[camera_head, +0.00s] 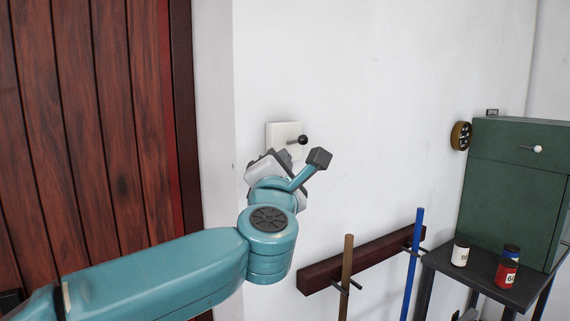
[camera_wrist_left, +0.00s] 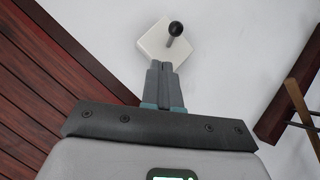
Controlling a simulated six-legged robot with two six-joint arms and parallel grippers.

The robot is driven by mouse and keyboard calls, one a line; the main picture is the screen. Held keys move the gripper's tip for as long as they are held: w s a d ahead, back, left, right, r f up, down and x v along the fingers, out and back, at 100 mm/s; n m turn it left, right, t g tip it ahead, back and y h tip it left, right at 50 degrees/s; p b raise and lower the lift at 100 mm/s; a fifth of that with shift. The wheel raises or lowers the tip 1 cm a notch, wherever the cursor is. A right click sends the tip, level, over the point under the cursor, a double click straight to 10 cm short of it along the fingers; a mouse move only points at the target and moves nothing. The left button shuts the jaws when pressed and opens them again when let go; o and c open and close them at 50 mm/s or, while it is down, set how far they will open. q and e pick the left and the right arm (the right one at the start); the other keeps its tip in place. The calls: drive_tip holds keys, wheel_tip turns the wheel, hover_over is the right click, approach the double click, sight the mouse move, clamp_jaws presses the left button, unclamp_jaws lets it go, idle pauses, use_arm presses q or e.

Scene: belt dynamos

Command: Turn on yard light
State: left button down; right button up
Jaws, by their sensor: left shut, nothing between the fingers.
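A white switch plate (camera_head: 284,130) with a dark round-ended lever (camera_head: 298,140) is on the white wall, right of the wooden door. The lever sticks out toward the right in the head view. In the left wrist view the plate (camera_wrist_left: 153,42) and the lever knob (camera_wrist_left: 176,29) are just beyond my fingertips. My left gripper (camera_wrist_left: 165,66) is shut and empty, its fingers pointing at the lower part of the plate. The fingers look just below the knob; I cannot tell whether they touch the plate. My right gripper is not in view.
A red-brown wooden door (camera_head: 95,130) fills the left. To the right, a dark wall rail (camera_head: 375,257) holds a brown pole (camera_head: 346,280) and a blue pole (camera_head: 413,265). A green cabinet (camera_head: 515,190) and small cans stand on a dark table (camera_head: 470,270).

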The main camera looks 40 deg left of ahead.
use_arm(q)
drive_tip(key=r+b+v, duration=0.1)
drive_tip(key=v, duration=0.6)
drive_tip(key=shift+s+d, duration=0.2)
drive_tip(key=shift+d, duration=0.2)
drive_tip(key=shift+r, duration=0.15)
